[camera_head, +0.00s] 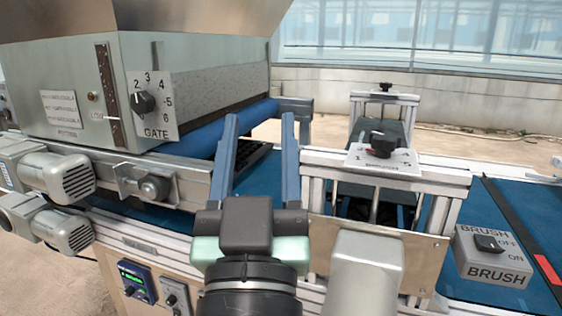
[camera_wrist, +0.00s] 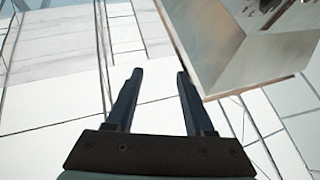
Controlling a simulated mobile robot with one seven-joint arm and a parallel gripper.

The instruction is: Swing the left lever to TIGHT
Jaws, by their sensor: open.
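No lever marked TIGHT can be made out in either view. My gripper (camera_head: 260,117) is raised in front of the seeder in the head view, its two blue-grey fingers spread and nothing between them. The fingers cover part of the blue belt (camera_head: 330,168) behind. In the wrist view my gripper (camera_wrist: 159,73) is also open and empty, with pale panels beyond it. A bracket with a round metal part (camera_head: 153,188) sits on the side rail, left of the gripper; I cannot tell if it belongs to a lever.
The hopper box (camera_head: 215,95) with the GATE dial (camera_head: 144,103) stands at left, motors (camera_head: 62,178) below it. Right of my gripper are a metal frame with a numbered knob plate (camera_head: 383,157) and the BRUSH switch box (camera_head: 492,262). Small control boxes (camera_head: 136,280) sit low in front.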

